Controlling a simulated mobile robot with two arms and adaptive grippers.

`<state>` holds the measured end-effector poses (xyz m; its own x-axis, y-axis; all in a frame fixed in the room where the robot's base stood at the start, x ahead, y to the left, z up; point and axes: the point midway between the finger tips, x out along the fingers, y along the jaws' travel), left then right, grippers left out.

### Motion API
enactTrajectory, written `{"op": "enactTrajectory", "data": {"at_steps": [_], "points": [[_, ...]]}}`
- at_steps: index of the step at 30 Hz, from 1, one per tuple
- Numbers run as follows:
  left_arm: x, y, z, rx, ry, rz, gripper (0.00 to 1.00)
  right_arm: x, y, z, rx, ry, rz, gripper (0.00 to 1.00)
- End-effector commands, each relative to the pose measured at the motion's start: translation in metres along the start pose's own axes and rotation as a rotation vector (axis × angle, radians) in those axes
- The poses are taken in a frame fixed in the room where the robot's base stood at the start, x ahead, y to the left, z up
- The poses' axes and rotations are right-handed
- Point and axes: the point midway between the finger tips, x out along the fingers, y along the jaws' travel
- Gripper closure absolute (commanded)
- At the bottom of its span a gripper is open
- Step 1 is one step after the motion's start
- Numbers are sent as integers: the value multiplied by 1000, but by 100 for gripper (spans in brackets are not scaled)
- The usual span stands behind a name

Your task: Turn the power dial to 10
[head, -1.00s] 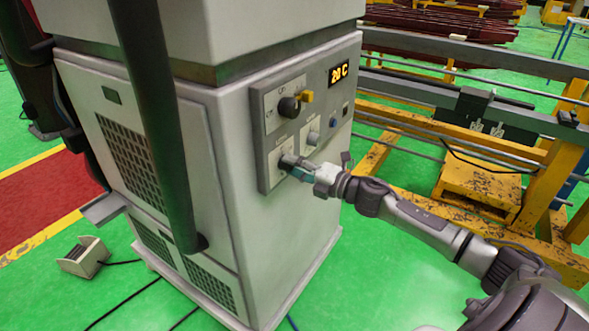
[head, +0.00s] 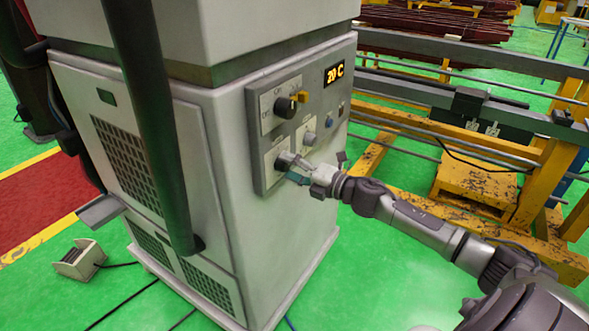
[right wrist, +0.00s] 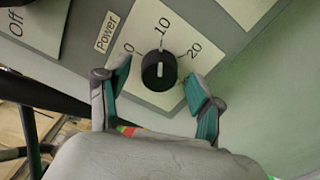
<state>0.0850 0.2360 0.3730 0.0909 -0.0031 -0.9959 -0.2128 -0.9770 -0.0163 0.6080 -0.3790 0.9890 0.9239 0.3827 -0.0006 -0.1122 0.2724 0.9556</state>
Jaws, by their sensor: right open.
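The power dial (right wrist: 159,71) is a round black knob on a pale plate beside a "Power" label in the right wrist view. Marks 0, 10 and 20 surround it. The white line on the knob roughly lines up with the tick under 10. My right gripper (right wrist: 158,80) is open, with one teal-padded finger on each side of the dial and gaps to the knob. My left gripper is not in view.
Above it on the panel are a black switch (head: 284,107) with a yellow tab, a smaller grey knob (head: 309,138) and a lit display (head: 334,73) reading 20 C. A yellow frame with rails (head: 470,165) stands to the right. A foot pedal (head: 78,259) lies on the green floor.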

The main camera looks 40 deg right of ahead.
Motion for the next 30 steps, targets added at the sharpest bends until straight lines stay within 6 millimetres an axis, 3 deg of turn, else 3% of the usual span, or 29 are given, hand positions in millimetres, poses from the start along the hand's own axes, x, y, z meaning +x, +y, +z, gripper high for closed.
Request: {"op": "enactTrajectory", "data": {"at_steps": [8,21,30], "points": [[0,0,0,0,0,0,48,-24,-2,-1,1,1,-4,34],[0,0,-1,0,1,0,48,-95,-2,-1,3,1,-4,34],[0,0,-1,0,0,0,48,-119,-1,0,1,1,-2,34]]}}
